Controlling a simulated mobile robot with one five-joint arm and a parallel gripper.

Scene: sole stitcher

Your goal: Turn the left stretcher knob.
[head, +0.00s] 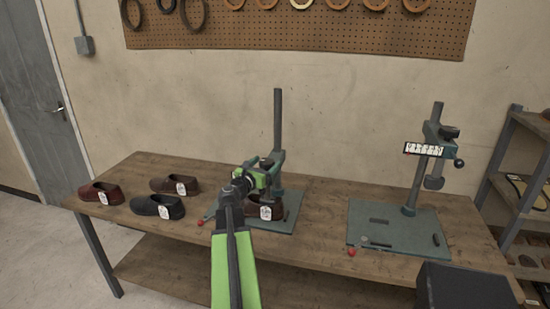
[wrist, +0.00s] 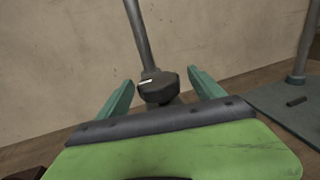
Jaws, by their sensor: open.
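The left stretcher (head: 277,125) stands on the table, with a tall post on a green base plate. Its dark knob (wrist: 158,90), with a short white mark on top, shows in the wrist view. My gripper (head: 262,178) is in front of the stretcher's head in the head view and hides much of it. In the wrist view my gripper (wrist: 160,78) is open, one teal finger on each side of the knob, with gaps showing. I cannot tell whether the fingertips reach past the knob. A brown shoe with a white tag (head: 278,209) sits at the left stretcher, partly hidden.
A second stretcher (head: 412,185) stands to the right with a white labelled plate. Several shoes, including a black one (head: 158,207), lie on the left of the wooden table (head: 325,197). A shelf (head: 520,180) stands at the far right. Red balls sit at the base plates' front corners.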

